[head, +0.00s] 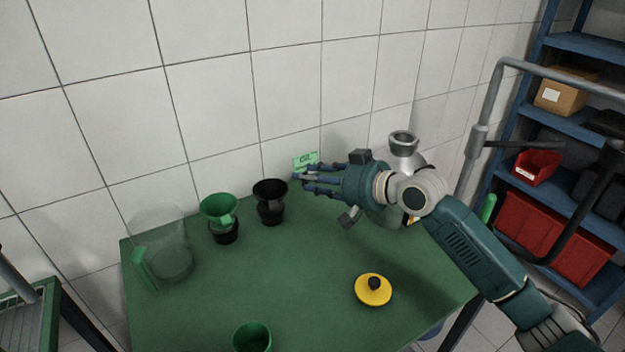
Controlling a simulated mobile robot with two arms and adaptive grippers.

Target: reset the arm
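My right gripper (308,183) reaches in from the right on its teal arm. It is above the far part of the green table (300,270), pointing left. Its dark blue fingers look spread apart, and no object shows between them. A black funnel-topped cup (270,203) stands just left of the fingertips, and a small green card (305,160) shows right behind them. I cannot tell whether the fingers touch either one. My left gripper is not in view.
A green funnel on a black cup (221,216) and a clear jug (165,250) stand at the table's left. A yellow lid with a black knob (373,290) lies front right. A green cup (252,338) is at the front. Blue shelving (575,125) stands right; the table's middle is clear.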

